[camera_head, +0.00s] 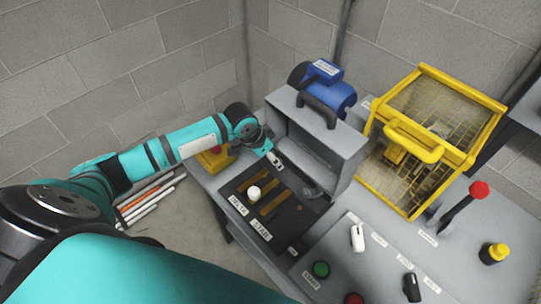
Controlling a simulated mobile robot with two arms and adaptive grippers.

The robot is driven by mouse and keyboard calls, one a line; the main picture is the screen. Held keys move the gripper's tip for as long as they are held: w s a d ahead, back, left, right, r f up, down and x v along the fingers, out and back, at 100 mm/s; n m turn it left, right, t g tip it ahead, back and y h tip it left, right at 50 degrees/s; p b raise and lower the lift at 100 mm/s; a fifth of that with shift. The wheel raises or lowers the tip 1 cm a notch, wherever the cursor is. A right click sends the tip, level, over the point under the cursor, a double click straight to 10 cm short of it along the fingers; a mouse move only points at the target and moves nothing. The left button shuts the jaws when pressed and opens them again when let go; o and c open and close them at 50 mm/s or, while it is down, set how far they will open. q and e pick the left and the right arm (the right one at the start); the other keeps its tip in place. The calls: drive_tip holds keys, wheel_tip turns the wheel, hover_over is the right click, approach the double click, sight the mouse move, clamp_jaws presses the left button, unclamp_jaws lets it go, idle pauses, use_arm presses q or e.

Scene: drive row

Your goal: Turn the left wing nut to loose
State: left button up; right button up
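My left gripper (275,160) reaches in from the left, above the back left of a dark recessed panel (287,228) in front of the raised grey cover. Its fingers are small here, and I cannot tell whether they are open or shut or touching anything. The panel holds brass-coloured strips (272,207) and a white round knob (254,193). A small grey part (312,191) at the panel's right may be a wing nut, but I cannot tell. I cannot make out the left wing nut; the gripper may hide it. My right gripper is not in view.
The grey cover (336,146) with a dark handle stands behind the panel, before a blue motor (331,92). A yellow mesh guard (433,135), red-knobbed lever (479,190), green button (321,269) and switches are to the right. A yellow-red part (214,158) sits beside my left arm.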

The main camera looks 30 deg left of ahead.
use_arm(q)
drive_tip(key=c, duration=0.9)
drive_tip(key=shift+d+r+n+p, duration=0.1)
drive_tip(key=shift+r+n+p, duration=0.3)
drive_tip(key=shift+p, duration=0.7)
drive_tip(key=shift+f+n+y, duration=0.3)
drive_tip(key=shift+f+n, duration=0.05)
drive_tip(key=shift+n, duration=0.05)
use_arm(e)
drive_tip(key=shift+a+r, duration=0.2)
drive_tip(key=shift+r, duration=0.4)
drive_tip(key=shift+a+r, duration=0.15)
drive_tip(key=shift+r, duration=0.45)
use_arm(q)
drive_tip(key=o, duration=0.9)
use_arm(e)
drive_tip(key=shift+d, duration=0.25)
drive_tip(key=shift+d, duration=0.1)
